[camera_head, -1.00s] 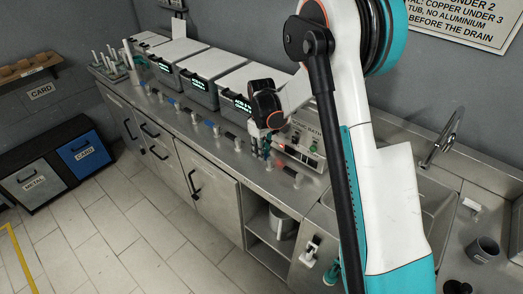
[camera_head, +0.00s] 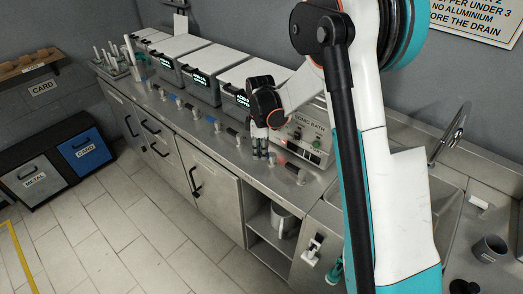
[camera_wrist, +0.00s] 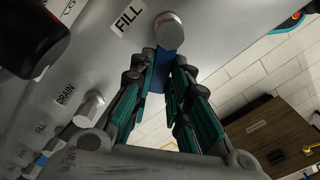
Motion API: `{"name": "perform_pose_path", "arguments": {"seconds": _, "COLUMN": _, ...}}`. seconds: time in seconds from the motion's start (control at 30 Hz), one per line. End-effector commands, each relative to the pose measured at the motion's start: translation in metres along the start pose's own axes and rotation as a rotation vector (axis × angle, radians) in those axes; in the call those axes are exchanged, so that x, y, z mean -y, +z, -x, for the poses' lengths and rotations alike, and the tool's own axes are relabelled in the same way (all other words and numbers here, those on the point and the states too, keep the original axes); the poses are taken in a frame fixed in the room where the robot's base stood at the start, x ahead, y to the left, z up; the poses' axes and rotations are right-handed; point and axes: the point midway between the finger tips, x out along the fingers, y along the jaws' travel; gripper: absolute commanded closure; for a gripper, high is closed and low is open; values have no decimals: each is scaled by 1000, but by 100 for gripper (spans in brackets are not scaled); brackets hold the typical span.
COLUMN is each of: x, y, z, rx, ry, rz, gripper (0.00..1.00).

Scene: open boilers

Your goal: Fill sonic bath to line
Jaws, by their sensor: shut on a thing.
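The sonic bath (camera_head: 309,137) is a metal box with a labelled control panel at the right end of the row on the steel counter; my arm hides part of it. Its inside and water line are not visible. My gripper (camera_head: 260,155) is at the counter's front edge, before the bath. In the wrist view my gripper (camera_wrist: 163,75) is shut on the blue handle (camera_wrist: 156,82) of a tap with a round metal end (camera_wrist: 168,30). The FILL label (camera_wrist: 128,18) is beside it. A second tap (camera_wrist: 89,108), near a DRAIN label, is to the left.
Several grey boilers (camera_head: 198,75) with lit displays line the counter (camera_head: 230,160) to the left. More small taps (camera_head: 190,110) run along its front edge. A sink (camera_head: 432,205) with a faucet and a mug (camera_head: 488,249) are at right. The tiled floor in front is clear.

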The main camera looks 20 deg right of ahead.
Motion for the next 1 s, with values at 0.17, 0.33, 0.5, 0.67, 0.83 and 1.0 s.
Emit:
{"name": "perform_pose_path", "arguments": {"seconds": 0.17, "x": 7, "y": 1, "z": -1, "rx": 0, "ry": 0, "rz": 164, "gripper": 100}}
{"name": "perform_pose_path", "arguments": {"seconds": 0.33, "x": 13, "y": 2, "z": -1, "rx": 0, "ry": 1, "rz": 310, "gripper": 100}}
{"name": "perform_pose_path", "arguments": {"seconds": 0.5, "x": 17, "y": 4, "z": 0, "rx": 0, "ry": 1, "rz": 431, "gripper": 100}}
{"name": "perform_pose_path", "arguments": {"seconds": 0.67, "x": 20, "y": 6, "z": 0, "rx": 0, "ry": 1, "rz": 515, "gripper": 100}}
{"name": "perform_pose_path", "arguments": {"seconds": 0.83, "x": 22, "y": 7, "z": 0, "rx": 0, "ry": 1, "rz": 570, "gripper": 100}}
{"name": "perform_pose_path", "arguments": {"seconds": 1.0, "x": 23, "y": 8, "z": 0, "rx": 0, "ry": 1, "rz": 595, "gripper": 100}}
